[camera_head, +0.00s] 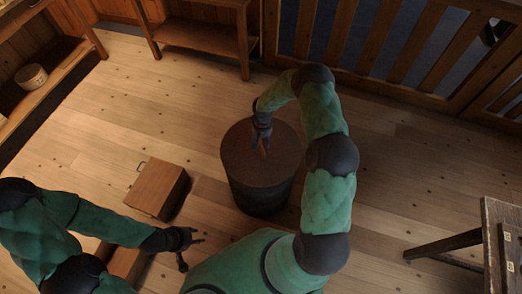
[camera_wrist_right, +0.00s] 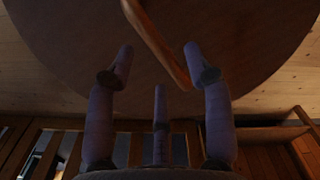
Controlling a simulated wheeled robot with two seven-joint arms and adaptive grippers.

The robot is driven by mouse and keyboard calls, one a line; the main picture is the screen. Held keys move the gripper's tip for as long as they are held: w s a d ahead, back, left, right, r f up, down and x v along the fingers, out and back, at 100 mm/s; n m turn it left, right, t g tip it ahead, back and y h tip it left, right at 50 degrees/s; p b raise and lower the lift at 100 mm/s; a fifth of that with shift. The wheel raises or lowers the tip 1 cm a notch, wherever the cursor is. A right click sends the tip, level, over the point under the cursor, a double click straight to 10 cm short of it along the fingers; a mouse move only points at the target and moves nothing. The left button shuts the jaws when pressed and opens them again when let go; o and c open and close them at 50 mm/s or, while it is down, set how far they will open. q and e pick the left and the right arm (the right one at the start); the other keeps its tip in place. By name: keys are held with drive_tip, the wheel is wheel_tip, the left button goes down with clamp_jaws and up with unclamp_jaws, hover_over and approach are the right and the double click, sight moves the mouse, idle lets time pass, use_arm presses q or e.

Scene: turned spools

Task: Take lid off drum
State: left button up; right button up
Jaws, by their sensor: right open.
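The drum (camera_head: 258,192) is dark and round and stands upright on the floor at the middle of the head view. Its flat brown lid (camera_head: 238,157) lies on top, and the lid fills much of the right wrist view (camera_wrist_right: 240,30). A wooden bar handle (camera_wrist_right: 155,40) runs slantwise across the lid. My right gripper (camera_head: 263,143) is over the lid at the handle. Its three fingers are spread open (camera_wrist_right: 158,70), with the handle's near end by the right-hand finger; I cannot tell whether they touch. My left gripper (camera_head: 192,250) is open and empty, low left of the drum.
A wooden box (camera_head: 155,188) stands left of the drum, with another (camera_head: 125,263) partly hidden by my left arm. A bench (camera_head: 200,35) and a slatted railing (camera_head: 375,45) line the back. A table (camera_head: 490,240) stands at right. The floor right of the drum is clear.

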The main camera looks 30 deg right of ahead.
drive_tip(key=shift+w+f+b, duration=0.1)
drive_tip(key=shift+f+b, duration=0.5)
drive_tip(key=shift+f, duration=1.4)
drive_tip(key=shift+f+b, duration=0.25)
drive_tip(key=shift+b, duration=0.15)
clamp_jaws()
drive_tip(key=shift+r, duration=0.1)
